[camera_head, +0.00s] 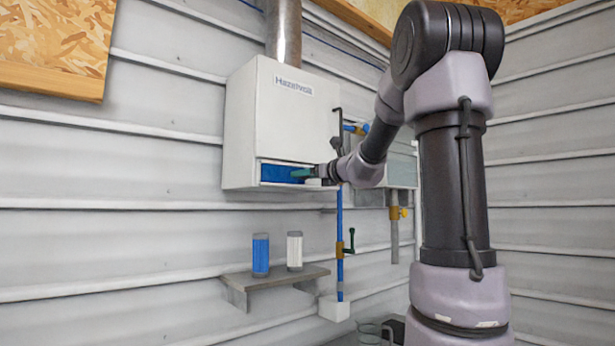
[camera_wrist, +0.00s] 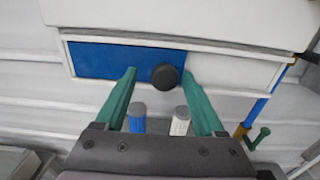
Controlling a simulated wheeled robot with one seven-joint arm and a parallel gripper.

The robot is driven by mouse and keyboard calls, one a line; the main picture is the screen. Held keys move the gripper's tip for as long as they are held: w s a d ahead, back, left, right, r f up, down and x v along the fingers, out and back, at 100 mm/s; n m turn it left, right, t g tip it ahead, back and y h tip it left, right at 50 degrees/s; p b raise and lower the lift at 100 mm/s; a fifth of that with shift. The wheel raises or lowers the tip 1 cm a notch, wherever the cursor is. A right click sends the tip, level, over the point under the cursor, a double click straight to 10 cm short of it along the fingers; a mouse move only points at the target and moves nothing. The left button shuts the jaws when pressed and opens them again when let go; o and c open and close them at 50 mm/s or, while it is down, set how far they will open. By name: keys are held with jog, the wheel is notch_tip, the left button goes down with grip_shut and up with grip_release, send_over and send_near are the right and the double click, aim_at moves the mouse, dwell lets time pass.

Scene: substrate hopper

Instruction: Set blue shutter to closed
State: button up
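The blue shutter (camera_wrist: 110,62) is a flat blue panel in a wide slot at the bottom front of the white hopper box (camera_head: 282,110). It fills the left part of the slot; the right part (camera_wrist: 232,72) shows white. It also shows in the head view (camera_head: 275,172), partly hidden by my gripper. A round black knob (camera_wrist: 165,76) sits at the panel's right end. My gripper (camera_wrist: 160,73) faces the slot with its green fingers apart. In the wrist view the knob appears between the fingertips, with gaps on both sides; I cannot tell the depth between them.
A blue pipe (camera_head: 340,240) with a green-handled valve (camera_head: 351,240) runs down right of the box. Below, a small shelf (camera_head: 280,281) holds a blue canister (camera_head: 260,255) and a white canister (camera_head: 294,251). A grey box (camera_head: 401,170) is on the wall behind my arm.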

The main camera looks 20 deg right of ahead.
jog(key=v, duration=1)
jog(key=shift+s, duration=0.4)
jog(key=shift+d+r, duration=0.1)
jog(key=shift+d, duration=0.05)
jog(key=s+a+f+n+g+y, duration=0.1)
jog(key=s+a+f+n+g, duration=0.6)
jog(key=s+a+f+n, duration=0.75)
jog(key=s+d+f+n+g+h, duration=0.2)
jog(key=s+f+n+h, duration=0.3)
jog(key=n, duration=0.8)
jog(key=s+d+f, duration=0.1)
jog(key=s, duration=0.1)
jog(key=shift+s+g, duration=0.3)
jog(key=shift+g, duration=0.1)
jog(key=shift+d, duration=0.1)
